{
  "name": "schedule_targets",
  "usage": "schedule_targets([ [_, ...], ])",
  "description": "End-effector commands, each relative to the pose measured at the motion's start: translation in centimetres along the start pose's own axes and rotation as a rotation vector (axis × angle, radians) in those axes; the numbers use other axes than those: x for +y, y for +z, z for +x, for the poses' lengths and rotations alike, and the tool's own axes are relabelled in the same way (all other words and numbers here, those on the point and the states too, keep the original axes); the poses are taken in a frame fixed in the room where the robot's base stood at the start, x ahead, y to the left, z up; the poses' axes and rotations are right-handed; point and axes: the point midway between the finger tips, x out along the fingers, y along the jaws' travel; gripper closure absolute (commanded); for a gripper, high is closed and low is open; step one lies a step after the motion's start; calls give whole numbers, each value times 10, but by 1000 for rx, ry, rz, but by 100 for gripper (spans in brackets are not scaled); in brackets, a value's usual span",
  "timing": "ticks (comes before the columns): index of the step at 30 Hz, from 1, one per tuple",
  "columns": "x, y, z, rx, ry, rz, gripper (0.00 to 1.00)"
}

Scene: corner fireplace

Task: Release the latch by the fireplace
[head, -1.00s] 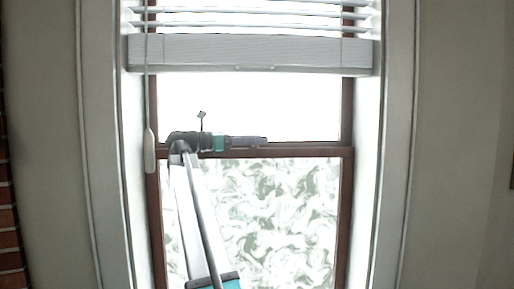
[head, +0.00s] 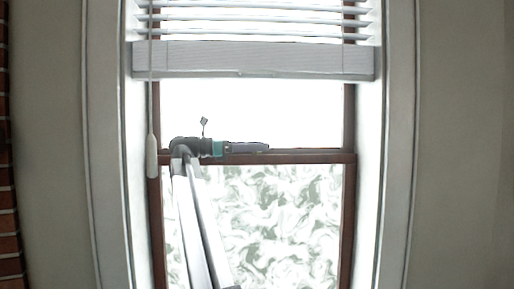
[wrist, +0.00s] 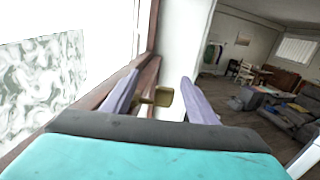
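A small brass-coloured latch (wrist: 157,97) sits by the brown window frame in the wrist view. My gripper (wrist: 160,76) has two lavender fingers spread apart, one on each side of the latch. The latch shows between them, with a gap to the right finger; whether the left finger touches it I cannot tell. In the head view my gripper (head: 260,147) points right, along the brown middle rail (head: 310,157) of the window. I cannot make out the latch in the head view.
White blinds (head: 250,60) hang above my arm, and their cord with a white pull (head: 152,155) hangs at left. White window trim (head: 398,150) stands at right. Brick (head: 8,200) shows at far left. A room with a grey sofa (wrist: 285,120) lies beyond in the wrist view.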

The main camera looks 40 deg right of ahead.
Motion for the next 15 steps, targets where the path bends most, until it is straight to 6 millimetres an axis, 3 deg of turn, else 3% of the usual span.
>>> schedule_targets([
  [15, 2, 6, -1, -2, 4, 2, 44],
])
